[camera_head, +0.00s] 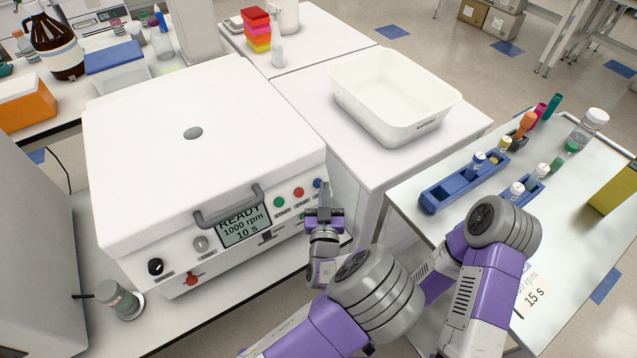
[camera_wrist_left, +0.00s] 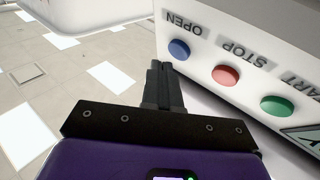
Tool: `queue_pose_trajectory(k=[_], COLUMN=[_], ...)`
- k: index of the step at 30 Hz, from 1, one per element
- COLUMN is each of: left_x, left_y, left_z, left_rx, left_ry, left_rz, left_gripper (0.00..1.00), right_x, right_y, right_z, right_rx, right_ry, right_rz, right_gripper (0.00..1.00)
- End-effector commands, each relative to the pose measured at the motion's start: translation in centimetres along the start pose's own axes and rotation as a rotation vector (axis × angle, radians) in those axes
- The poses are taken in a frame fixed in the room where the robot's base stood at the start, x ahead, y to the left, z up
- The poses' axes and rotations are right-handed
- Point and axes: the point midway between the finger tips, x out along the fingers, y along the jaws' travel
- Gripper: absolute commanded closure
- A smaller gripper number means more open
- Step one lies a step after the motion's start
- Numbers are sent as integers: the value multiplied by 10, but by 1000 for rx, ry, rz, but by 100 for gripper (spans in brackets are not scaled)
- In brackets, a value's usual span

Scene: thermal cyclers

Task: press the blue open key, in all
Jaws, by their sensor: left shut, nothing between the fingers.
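The blue open key (camera_head: 318,183) is at the right end of the white machine's (camera_head: 200,130) front panel. In the left wrist view the blue key (camera_wrist_left: 179,49) sits under the label OPEN, beside a red STOP key (camera_wrist_left: 226,75) and a green START key (camera_wrist_left: 277,106). My left gripper (camera_head: 324,190) is shut and empty, its dark fingertips right by the blue key. In the left wrist view the fingertips (camera_wrist_left: 160,66) show just left of and below the key; I cannot tell whether they touch it. The machine's lid is down. My right gripper is not in view.
The lid's grey handle (camera_head: 228,208) is left of the keys, above a display (camera_head: 243,226) reading READY, 1000 rpm, 10 s. A white tub (camera_head: 395,95) stands on the bench behind. A blue tube rack (camera_head: 460,188) is on the right-hand table.

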Motion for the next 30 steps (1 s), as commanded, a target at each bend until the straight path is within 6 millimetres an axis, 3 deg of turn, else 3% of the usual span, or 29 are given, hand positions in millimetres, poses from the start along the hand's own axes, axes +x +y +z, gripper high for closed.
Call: queue_pose_trajectory(k=[30], left_x=[7], left_y=[-5], left_z=[5], left_rx=[0], left_ry=[0], left_rz=[0], left_gripper=[100], right_x=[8], right_y=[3], right_z=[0], right_rx=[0], right_ry=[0], right_rz=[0], right_gripper=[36])
